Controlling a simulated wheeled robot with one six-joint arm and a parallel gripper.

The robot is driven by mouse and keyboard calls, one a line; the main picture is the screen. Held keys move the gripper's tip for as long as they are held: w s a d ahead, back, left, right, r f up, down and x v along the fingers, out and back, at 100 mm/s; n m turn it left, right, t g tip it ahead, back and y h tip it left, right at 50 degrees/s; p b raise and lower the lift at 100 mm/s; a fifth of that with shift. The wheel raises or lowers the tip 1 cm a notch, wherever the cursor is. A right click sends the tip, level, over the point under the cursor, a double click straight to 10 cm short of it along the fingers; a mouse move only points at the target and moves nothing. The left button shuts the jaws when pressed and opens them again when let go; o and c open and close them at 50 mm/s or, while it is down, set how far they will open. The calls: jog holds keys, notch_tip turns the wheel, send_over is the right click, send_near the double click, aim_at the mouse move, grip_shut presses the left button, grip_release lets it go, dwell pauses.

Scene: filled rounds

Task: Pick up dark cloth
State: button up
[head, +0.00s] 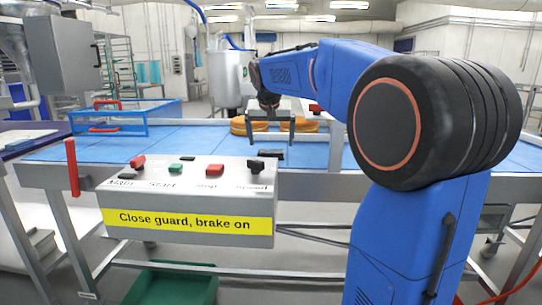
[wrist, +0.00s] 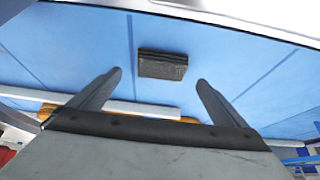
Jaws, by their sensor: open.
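The dark cloth (wrist: 162,65) lies folded on the blue table surface in the wrist view. It sits ahead of my gripper (wrist: 159,78), roughly midway between the two fingers and apart from both. In the head view the dark cloth (head: 270,154) shows as a small dark patch near the table's front edge, below my gripper (head: 270,133). My gripper is open and empty, and its fingers point down above the table. How high the fingers are above the cloth is hard to tell.
A control box (head: 188,202) with buttons and a yellow label stands at the table's front. Orange round things (head: 239,126) lie behind my gripper. A blue-framed guard (head: 120,117) stands at the left of the blue table (head: 205,142). A green crate (head: 172,285) is on the floor.

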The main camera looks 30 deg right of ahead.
aim_at(271, 151)
jog(key=x, duration=0.5)
jog(key=shift+a+f, duration=0.1)
jog(key=c, duration=1.2)
jog(key=shift+c, duration=0.3)
notch_tip(271, 151, up, 10)
jog(key=o, duration=0.4)
jog(key=shift+c, duration=0.8)
